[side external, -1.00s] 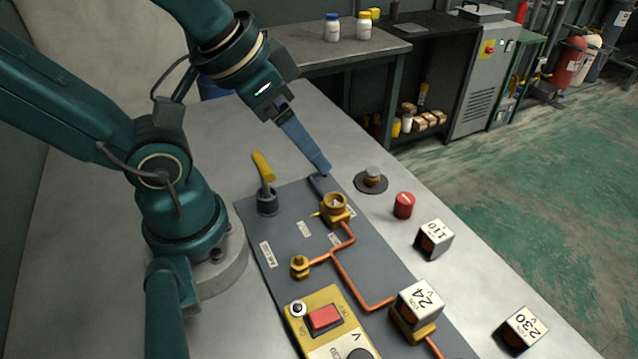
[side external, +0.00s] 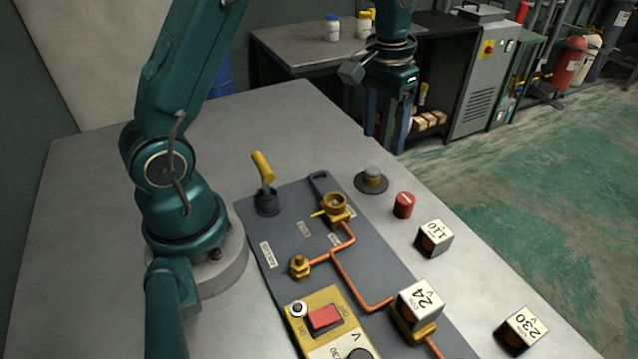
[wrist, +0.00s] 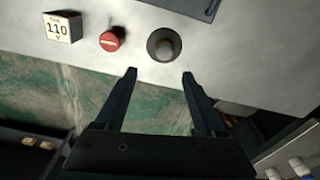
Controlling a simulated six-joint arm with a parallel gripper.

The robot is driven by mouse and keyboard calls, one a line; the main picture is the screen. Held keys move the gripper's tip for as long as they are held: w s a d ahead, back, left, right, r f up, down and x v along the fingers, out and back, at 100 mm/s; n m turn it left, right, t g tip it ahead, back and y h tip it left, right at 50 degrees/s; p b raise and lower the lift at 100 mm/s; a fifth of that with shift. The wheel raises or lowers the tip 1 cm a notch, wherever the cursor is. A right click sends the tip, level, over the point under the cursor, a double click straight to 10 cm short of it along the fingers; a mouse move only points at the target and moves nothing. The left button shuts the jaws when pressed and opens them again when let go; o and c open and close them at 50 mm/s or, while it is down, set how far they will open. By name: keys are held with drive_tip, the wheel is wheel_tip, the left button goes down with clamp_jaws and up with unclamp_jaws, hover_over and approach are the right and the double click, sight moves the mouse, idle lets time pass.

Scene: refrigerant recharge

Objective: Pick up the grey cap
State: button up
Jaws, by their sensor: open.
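The grey cap (side external: 373,172) sits on a dark round base on the bench, just right of the dark panel's far end. In the wrist view the grey cap (wrist: 165,48) shows from above, a little beyond the fingertips and between their lines. My gripper (side external: 385,145) points down above the bench's far edge, behind and above the cap. It also shows in the wrist view (wrist: 159,73), with its two fingers spread and nothing between them. The fingers do not touch the cap.
A red cap (side external: 403,205) and a 110 V block (side external: 434,238) stand near the cap. A yellow-handled lever (side external: 264,180), a brass fitting (side external: 334,207) and copper pipes are on the panel (side external: 285,230). The bench (side external: 290,120) is clear behind the panel.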

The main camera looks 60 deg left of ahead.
sight(373, 170)
drive_tip(key=shift+g, duration=0.4)
drive_tip(key=f, duration=0.6)
drive_tip(key=shift+s+a+f, duration=0.3)
drive_tip(key=shift+f, duration=0.65)
clamp_jaws()
